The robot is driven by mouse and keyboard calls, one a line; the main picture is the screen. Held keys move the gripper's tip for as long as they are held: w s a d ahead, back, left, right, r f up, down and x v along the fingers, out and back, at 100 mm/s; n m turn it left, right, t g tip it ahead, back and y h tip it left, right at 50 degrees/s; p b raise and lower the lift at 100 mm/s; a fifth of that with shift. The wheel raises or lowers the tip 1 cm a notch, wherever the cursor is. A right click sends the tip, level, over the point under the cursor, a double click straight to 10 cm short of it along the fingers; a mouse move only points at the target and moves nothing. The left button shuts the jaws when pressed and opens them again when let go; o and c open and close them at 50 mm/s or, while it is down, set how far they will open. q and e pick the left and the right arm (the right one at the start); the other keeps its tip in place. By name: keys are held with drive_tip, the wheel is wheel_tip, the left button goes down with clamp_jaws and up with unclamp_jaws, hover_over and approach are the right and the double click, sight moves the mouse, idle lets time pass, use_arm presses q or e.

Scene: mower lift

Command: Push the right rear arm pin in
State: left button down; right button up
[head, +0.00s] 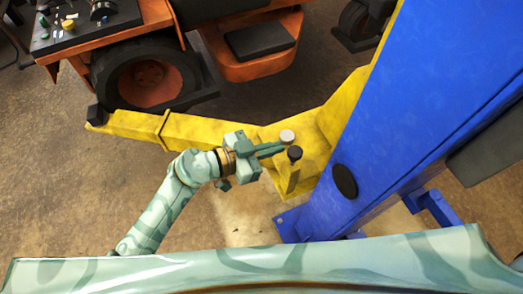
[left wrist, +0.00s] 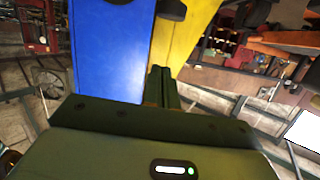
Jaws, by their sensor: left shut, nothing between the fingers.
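The yellow lift arm (head: 205,133) runs from the blue column (head: 410,100) out to the left under the mower's wheel. At its inner end stand a pale round-topped pin (head: 287,136) and a black knob (head: 294,153). I cannot tell how deep either one sits. My left gripper (head: 282,149) is shut and empty, its fingertips beside the pin and the knob; I cannot tell whether they touch. In the left wrist view the closed fingers (left wrist: 162,84) point toward the blue column (left wrist: 110,50) and yellow metal (left wrist: 180,40). My right gripper is out of view.
The orange mower (head: 265,65) stands above the arm, its wheel (head: 150,75) at the upper left. A black oval (head: 344,181) sits on the column's side. The column's blue foot (head: 295,222) meets the floor. Bare brown floor (head: 80,200) lies at the left.

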use_arm(q)
drive_tip(key=b, duration=0.2)
hover_over(289, 151)
drive_tip(key=s, duration=0.2)
wheel_tip(289, 151, down, 2)
drive_tip(key=shift+w+a+f+b, duration=0.15)
drive_tip(key=shift+f+b, duration=0.1)
drive_tip(key=shift+f, duration=0.35)
drive_tip(key=shift+w+a+f+b, duration=0.1)
drive_tip(key=shift+f+b, duration=0.1)
drive_tip(key=shift+f, duration=0.8)
wheel_tip(289, 151, down, 4)
drive_tip(key=shift+a+r+b, duration=0.1)
drive_tip(key=shift+r+b, duration=0.1)
drive_tip(key=shift+b, duration=0.35)
